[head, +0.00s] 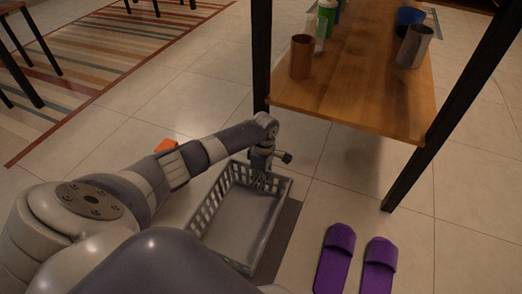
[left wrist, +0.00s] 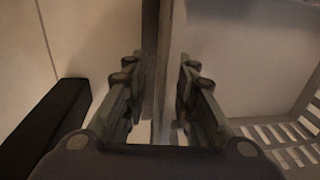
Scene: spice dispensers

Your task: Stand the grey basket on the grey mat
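The grey basket (head: 238,216) is upright and empty on the floor side of the wooden table, with slotted walls. The dark grey mat (head: 284,236) shows as a strip along its right side; the basket hides the rest, and I cannot tell how much of the basket is over it. My left gripper (head: 262,182) is at the basket's far rim. In the left wrist view its fingers (left wrist: 158,105) are apart, with the rim running between them and a gap showing. The basket's inside (left wrist: 235,70) lies to the right there. My right gripper is not in view.
Purple slippers (head: 357,262) lie right of the mat. A wooden table (head: 355,85) with dark legs carries a copper cup (head: 301,57), a metal cup (head: 414,46) and other containers. An orange object (head: 165,145) lies behind my left arm. A striped rug (head: 95,55) is at the upper left.

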